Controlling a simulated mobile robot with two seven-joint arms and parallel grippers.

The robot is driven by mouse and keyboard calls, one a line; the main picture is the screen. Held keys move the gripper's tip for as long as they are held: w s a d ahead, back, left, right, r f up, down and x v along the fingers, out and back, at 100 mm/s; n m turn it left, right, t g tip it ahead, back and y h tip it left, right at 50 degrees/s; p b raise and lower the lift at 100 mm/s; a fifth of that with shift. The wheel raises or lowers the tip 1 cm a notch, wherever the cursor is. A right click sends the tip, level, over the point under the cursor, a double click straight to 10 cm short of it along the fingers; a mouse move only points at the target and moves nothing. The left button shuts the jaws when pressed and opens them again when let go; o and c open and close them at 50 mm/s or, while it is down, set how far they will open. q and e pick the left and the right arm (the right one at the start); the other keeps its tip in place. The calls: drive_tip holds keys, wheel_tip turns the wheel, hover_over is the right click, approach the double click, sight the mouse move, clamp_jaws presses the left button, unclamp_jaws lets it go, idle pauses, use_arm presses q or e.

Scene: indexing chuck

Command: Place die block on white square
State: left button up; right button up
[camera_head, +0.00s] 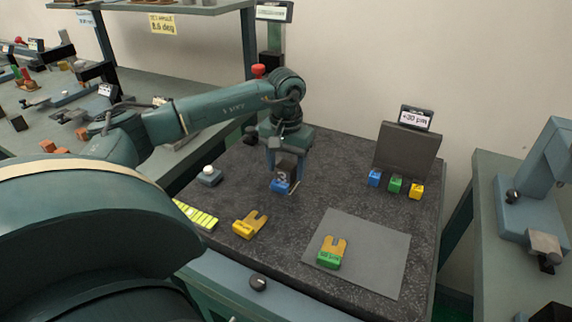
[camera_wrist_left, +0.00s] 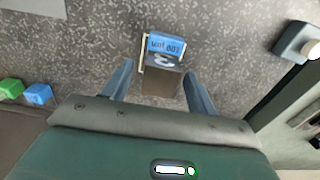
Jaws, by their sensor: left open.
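The block covers most of that square. My left gripper (camera_head: 285,163) is above the block, pointing down. In the left wrist view my left gripper (camera_wrist_left: 158,76) is open, its fingers either side of the block with gaps. My right gripper is not in view.
A grey mat (camera_head: 385,265) carries a green-and-orange forked piece (camera_head: 331,253). An orange fork (camera_head: 250,224), yellow strip (camera_head: 196,215) and white-knobbed button (camera_head: 209,175) lie nearby. Blue, green and yellow blocks (camera_head: 395,184) stand before an upright grey panel (camera_head: 407,150).

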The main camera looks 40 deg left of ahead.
sight(286, 165)
use_arm(q)
wheel_tip(286, 165, up, 13)
idle(0.4)
drive_tip(key=shift+r, duration=0.15)
